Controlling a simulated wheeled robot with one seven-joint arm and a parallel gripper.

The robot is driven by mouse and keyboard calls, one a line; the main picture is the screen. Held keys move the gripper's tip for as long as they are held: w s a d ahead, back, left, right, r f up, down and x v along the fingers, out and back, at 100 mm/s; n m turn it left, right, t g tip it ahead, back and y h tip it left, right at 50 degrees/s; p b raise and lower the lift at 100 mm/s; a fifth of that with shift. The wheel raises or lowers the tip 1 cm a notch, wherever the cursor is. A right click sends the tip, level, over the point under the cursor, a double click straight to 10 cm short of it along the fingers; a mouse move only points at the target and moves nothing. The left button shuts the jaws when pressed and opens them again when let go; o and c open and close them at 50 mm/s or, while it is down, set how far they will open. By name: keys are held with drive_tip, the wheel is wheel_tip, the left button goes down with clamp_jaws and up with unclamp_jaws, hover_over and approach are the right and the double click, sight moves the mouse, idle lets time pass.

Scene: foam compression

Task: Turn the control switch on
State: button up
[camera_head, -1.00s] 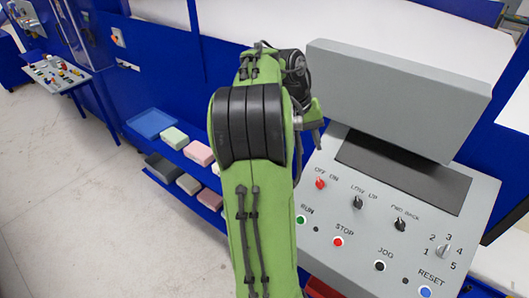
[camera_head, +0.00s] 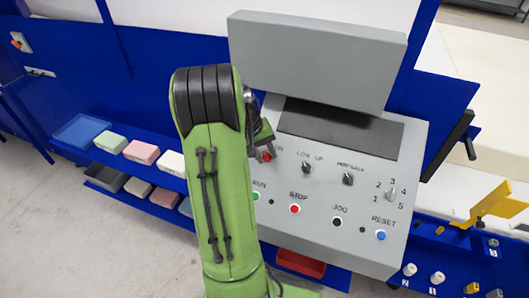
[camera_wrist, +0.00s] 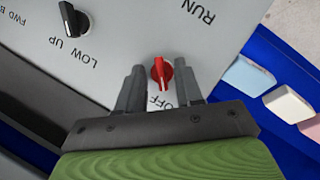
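The control switch is a small red knob (camera_head: 267,156) at the upper left of the grey sloped control panel (camera_head: 330,240). In the wrist view the red knob (camera_wrist: 162,72) sits between my two dark fingers, its ridge running roughly up and down the picture. The word OFF shows just below it, partly between the fingers. My gripper (camera_wrist: 159,66) is open, with a gap visible on each side of the knob. In the head view my gripper (camera_head: 264,137) is mostly hidden behind my green arm, close to the knob. I cannot tell whether the fingertips touch the panel.
A black LOW/UP knob (camera_head: 307,167) and another black knob (camera_head: 348,179) lie to the right. Green, red, black and blue buttons line the lower panel, including the red STOP button (camera_head: 295,209). A dark screen (camera_head: 340,130) is above. Shelves with foam blocks (camera_head: 141,152) stand left.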

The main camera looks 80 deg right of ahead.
drive_tip(key=shift+w, duration=0.15)
clamp_jaws()
drive_tip(key=m+b, duration=0.1)
drive_tip(key=m+t+b, duration=0.1)
drive_tip(key=m+b, duration=0.1)
drive_tip(key=shift+s+d+f+y, duration=0.15)
drive_tip(key=shift+s+y, duration=0.1)
drive_tip(key=shift+y, duration=0.05)
drive_tip(key=m+t+b, duration=0.2)
drive_tip(key=m, duration=0.1)
drive_tip(key=shift+s+m, duration=0.15)
drive_tip(key=shift+m, duration=0.15)
drive_tip(key=m+t, duration=0.1)
drive_tip(key=m, duration=0.3)
drive_tip(key=shift+s+r+t+b, duration=0.2)
drive_tip(key=shift+t+b, duration=0.1)
drive_tip(key=shift+t, duration=0.1)
drive_tip(key=shift+a+m+t+h+p, duration=0.15)
drive_tip(key=shift+m+t+h, duration=0.15)
drive_tip(key=shift+m, duration=0.55)
drive_tip(key=shift+a+m+t+h+p, duration=0.15)
drive_tip(key=shift+m+t, duration=0.25)
drive_tip(key=shift+m, duration=0.45)
drive_tip(key=shift+d, duration=0.1)
